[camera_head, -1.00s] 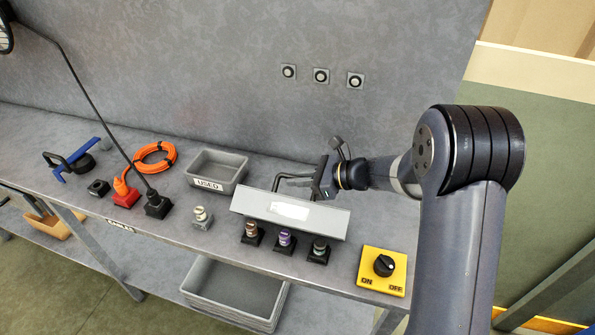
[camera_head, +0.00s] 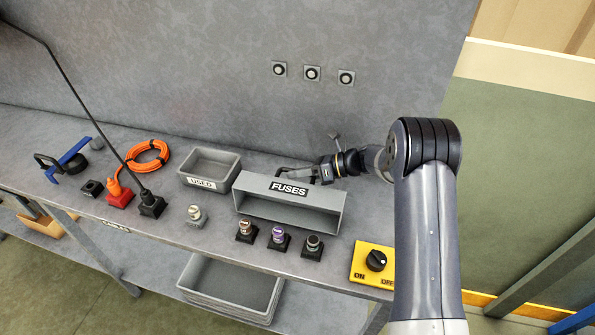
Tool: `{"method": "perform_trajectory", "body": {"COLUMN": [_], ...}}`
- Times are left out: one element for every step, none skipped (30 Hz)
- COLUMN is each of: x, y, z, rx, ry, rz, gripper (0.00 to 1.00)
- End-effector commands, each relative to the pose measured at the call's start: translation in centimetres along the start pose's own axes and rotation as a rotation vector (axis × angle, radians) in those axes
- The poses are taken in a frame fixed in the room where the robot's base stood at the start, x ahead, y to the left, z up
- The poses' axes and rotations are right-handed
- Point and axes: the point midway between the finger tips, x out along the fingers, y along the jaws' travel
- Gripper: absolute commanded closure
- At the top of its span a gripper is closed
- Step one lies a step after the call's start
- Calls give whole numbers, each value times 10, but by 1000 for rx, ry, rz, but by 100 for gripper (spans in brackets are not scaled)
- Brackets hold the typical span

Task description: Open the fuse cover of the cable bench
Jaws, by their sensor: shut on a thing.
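The grey fuse cover (camera_head: 292,209) stands tipped up behind the fuses, its hollow side facing the front. Its "FUSES" label (camera_head: 289,188) is readable on the upper panel. Three fuses, brown-topped (camera_head: 245,227), purple (camera_head: 278,234) and dark (camera_head: 313,241), sit uncovered in black sockets in front of it. My gripper (camera_head: 318,174) is behind the cover's upper edge, shut on the dark cover handle (camera_head: 291,174). The fingertips are small and partly hidden there.
A grey "USED" bin (camera_head: 209,167) stands left of the cover, with a pale fuse (camera_head: 195,213) in front. A yellow ON/OFF switch (camera_head: 373,264) is at right. An orange cable coil (camera_head: 145,156) and plugs lie further left. The wall is close behind.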

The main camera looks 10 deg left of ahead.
Motion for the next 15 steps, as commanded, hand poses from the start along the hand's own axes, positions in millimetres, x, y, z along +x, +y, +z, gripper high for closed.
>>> {"method": "perform_trajectory", "body": {"x": [0,0,0,0,0,0,0,0,1,1,1,1,1,1,1], "y": [-1,-1,-1,-1,-1,-1,-1,-1,-1,-1,-1,-1,-1,-1,-1], "z": [-1,-2,-2,-2,-2,-2,-2,-2,-2,-2,-2,-2,-2,-2,-2], "rx": [6,8,9,10,10,10,10,10,10,10,10,10,10,10,10], "ry": [1,1,1,1,1,1,1,1,1,1,1,1,1,1,1], "rz": [2,3,3,3,4,4,4,4,4,4,4,4,4,4,4], "gripper": [100,100,100,100,100,100,100,100,100,100,100,100,87,84,81]}}
